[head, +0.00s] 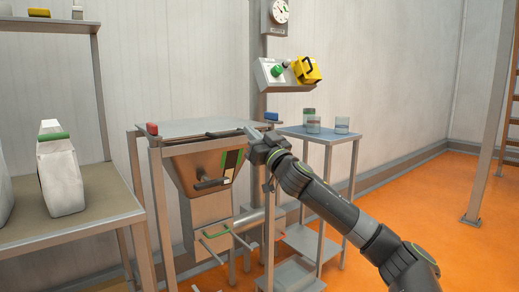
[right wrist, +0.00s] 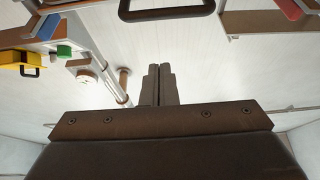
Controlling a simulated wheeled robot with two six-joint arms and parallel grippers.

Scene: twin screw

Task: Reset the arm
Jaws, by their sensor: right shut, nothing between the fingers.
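My right arm (head: 345,215) reaches in from the lower right in the head view. Its gripper (head: 250,132) is at the front right edge of the grey hopper table (head: 185,128). In the right wrist view the two fingers (right wrist: 158,84) are together, with nothing between them. A dark handle bar (right wrist: 168,14) shows beyond the fingertips, apart from them in that picture. My left gripper is not in view.
A control box with a green button (head: 277,70) and a yellow part (head: 306,70) is on the post. A side table holds several small jars (head: 313,124). A bench (head: 95,200) at left bears a white bag (head: 60,175). Orange floor (head: 430,220) is open at right.

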